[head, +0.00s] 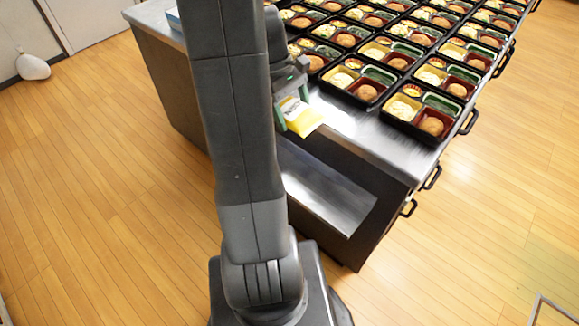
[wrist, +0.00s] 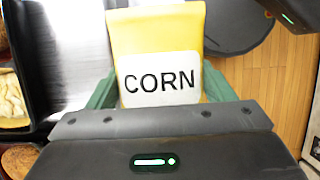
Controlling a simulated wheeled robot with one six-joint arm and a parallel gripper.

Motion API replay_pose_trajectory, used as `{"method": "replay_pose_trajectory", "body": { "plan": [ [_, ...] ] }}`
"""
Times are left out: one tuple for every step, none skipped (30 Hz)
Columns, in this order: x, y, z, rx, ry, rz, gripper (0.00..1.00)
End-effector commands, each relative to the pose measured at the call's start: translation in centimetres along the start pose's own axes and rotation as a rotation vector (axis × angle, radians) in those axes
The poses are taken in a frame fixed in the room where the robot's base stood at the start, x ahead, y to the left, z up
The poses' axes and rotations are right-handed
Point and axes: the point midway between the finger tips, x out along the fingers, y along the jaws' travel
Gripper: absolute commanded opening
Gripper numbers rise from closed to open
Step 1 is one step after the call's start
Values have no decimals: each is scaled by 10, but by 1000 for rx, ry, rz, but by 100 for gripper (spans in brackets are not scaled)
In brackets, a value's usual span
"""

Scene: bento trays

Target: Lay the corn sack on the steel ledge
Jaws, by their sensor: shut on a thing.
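The corn sack (head: 302,119) is yellow, with a white label reading CORN in the wrist view (wrist: 157,35). My gripper (head: 290,117) is shut on it, with a green finger on each side of the sack in the wrist view (wrist: 160,92). In the head view the sack is at the near edge of the steel counter; I cannot tell whether it touches the counter. The steel ledge (head: 325,190) is a bare, lower shelf on the near side of the counter, below the sack. My arm hides its left part.
Rows of black bento trays (head: 433,112) fill much of the steel counter (head: 365,130). A strip along its near edge is bare. Black handles (head: 469,122) stick out on the right side. A white sack-like object (head: 33,67) lies on the wooden floor at far left.

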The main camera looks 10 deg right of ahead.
Motion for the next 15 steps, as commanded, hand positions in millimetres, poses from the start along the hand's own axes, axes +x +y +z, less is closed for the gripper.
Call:
{"method": "replay_pose_trajectory", "body": {
  "plan": [
    [15, 0, -6, -2, -5, -3, 42],
    [22, 0, -9, -2, -4, -3, 42],
    [32, -1, -13, -1, -4, -4, 42],
    [40, -1, -16, -1, -5, -4, 42],
    [47, 0, -19, -1, -4, -3, 42],
    [57, -1, -23, -2, -4, -4, 42],
    [65, -1, -26, -1, -5, -4, 42],
    [72, 0, -29, -1, -4, -3, 42],
    [82, 0, -33, -1, -4, -3, 42],
    [90, 0, -37, -1, -5, -3, 42],
    [97, 0, -40, -2, -4, -3, 42],
    [107, -1, -44, -1, -5, -4, 42],
    [114, -1, -47, -1, -5, -4, 42],
    [122, -1, -50, 0, -4, -4, 42],
    [131, -1, -54, -1, -4, -4, 42]
  ]
}}
